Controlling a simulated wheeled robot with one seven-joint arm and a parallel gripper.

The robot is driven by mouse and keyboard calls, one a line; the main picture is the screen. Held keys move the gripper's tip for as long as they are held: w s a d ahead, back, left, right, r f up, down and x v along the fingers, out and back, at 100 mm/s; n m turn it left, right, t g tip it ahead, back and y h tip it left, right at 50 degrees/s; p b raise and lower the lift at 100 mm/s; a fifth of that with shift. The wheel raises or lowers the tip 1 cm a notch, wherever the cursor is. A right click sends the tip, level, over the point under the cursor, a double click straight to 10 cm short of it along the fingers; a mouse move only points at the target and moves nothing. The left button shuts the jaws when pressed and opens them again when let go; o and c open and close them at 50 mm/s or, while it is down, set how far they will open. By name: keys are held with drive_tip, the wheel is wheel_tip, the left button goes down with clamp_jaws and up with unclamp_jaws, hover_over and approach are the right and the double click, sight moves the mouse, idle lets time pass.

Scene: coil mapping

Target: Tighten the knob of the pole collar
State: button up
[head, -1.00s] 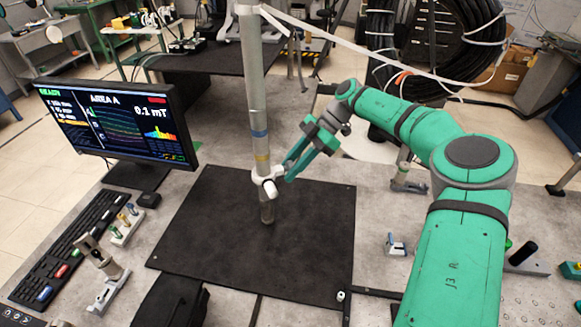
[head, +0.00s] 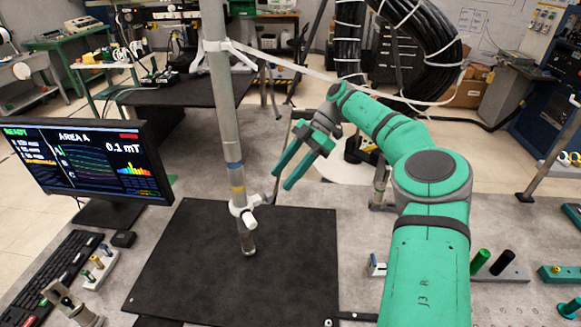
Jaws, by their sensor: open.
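The grey pole (head: 226,115) stands upright over the black mat (head: 185,265), with a blue band and a yellow band above the collar. The white pole collar (head: 238,207) is around the pole near its lower end. Its knob (head: 250,219) sticks out toward the front right. My gripper (head: 282,181) is open and empty, to the right of the pole and above the collar, with its two green fingers pointing down and left. A clear gap shows between the fingers and the collar. I cannot tell how tight the knob is.
A monitor (head: 80,165) and a keyboard (head: 62,268) are at the left, beside a small stand with coloured pegs (head: 99,267). A second white collar (head: 217,46) higher on the pole carries a white strap running right.

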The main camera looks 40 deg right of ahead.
drive_tip(key=shift+v, duration=1.3)
